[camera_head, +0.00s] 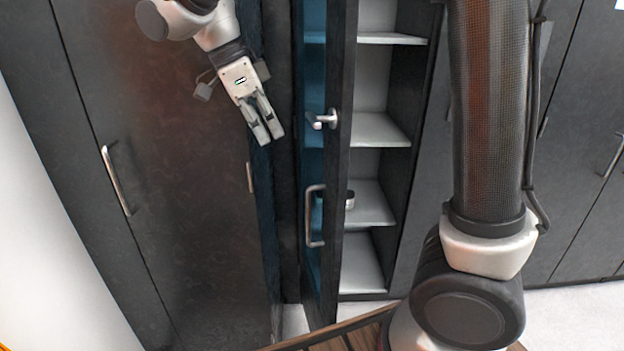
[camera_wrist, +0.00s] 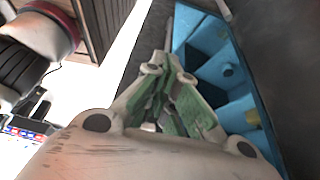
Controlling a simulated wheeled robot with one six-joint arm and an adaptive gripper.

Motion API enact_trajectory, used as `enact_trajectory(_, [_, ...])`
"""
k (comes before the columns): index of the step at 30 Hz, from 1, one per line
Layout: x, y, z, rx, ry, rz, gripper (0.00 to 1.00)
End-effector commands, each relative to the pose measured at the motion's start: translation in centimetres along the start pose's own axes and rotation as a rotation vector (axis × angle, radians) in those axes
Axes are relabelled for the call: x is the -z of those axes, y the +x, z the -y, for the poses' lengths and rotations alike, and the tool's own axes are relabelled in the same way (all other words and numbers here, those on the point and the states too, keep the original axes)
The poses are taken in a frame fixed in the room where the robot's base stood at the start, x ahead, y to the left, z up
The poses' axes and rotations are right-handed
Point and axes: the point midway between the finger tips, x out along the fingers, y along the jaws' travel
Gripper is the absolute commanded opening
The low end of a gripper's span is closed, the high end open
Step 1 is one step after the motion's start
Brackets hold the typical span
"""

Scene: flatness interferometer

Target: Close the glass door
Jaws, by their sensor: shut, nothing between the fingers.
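The glass door (camera_head: 314,85) stands open in the head view, swung out and seen nearly edge-on, with a dark frame and blue-tinted glass. It carries a bar handle (camera_head: 311,216) and a silver lever (camera_head: 322,120). My gripper (camera_head: 268,132) is left of the door, apart from it in the picture, its fingers together and pointing down. In the wrist view my gripper (camera_wrist: 172,88) is shut and empty. Blue-tinted glass (camera_wrist: 222,75) with shelf shapes shows beyond its fingers; it looks like the door's pane. The door's hinges are not clear.
Open shelves (camera_head: 370,130) show right of the door, with a small round item (camera_head: 349,200) on one. A dark cabinet door (camera_head: 170,180) with a bar handle (camera_head: 116,181) stands at left. More dark cabinets (camera_head: 575,150) line the right.

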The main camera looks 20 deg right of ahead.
Motion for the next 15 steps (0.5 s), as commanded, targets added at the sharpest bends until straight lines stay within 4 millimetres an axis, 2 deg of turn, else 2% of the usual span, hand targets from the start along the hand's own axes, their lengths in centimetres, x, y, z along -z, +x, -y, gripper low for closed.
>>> enact_trajectory(15, [0.1,11.5,-0.1,-0.004,0.0,-0.002,0.0])
